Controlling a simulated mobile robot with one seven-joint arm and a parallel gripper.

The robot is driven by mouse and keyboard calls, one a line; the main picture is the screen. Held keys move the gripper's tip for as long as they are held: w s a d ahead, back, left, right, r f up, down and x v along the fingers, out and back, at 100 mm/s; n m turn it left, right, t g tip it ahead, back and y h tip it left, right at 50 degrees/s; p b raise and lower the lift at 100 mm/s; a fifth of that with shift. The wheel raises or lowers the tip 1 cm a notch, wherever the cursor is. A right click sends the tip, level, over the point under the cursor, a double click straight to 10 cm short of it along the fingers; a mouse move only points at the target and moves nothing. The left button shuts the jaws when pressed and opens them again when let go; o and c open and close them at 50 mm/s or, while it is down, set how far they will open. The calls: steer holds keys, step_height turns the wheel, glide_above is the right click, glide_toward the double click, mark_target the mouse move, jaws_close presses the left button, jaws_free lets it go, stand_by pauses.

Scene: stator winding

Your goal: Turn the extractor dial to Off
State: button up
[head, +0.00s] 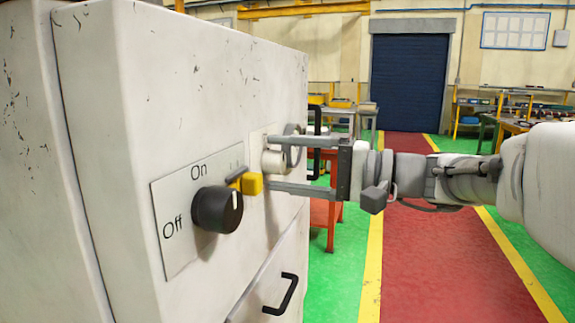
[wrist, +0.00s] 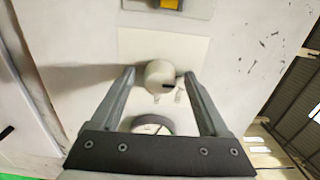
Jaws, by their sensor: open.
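A pale round knob (head: 273,161) stands out from a light plate on the white cabinet's front; no label on it is readable in the head view. My gripper (head: 268,164) is open, with one finger above and one below this knob. In the wrist view the pale knob (wrist: 159,77) sits between the two fingertips, with visible gaps on both sides and a dark mark on its lower right. A black dial (head: 217,210) with a white line sits nearer on a plate marked On and Off. I cannot tell from labels which one is the extractor dial.
A yellow switch piece (head: 250,183) sits between the black dial and the pale knob. A grey ring-shaped fitting (head: 293,145) lies just beyond the knob. A black drawer handle (head: 281,294) sticks out below. The red walkway (head: 430,260) to the right is clear.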

steer(key=p+v, duration=0.2)
steer(key=v, duration=1.5)
steer(key=s+a+f+g+h, duration=0.4)
steer(key=s+a+f+h, duration=0.2)
steer(key=f, duration=0.4)
steer(key=s+d+f+n+t+h, duration=0.35)
steer(key=s+f+h, duration=0.35)
steer(key=f+h, duration=0.35)
step_height(320, 180, up, 17)
steer(key=p, duration=1.7)
steer(key=shift+w+a+r, duration=0.15)
steer(key=shift+w+a, duration=0.1)
steer(key=shift+a, duration=0.15)
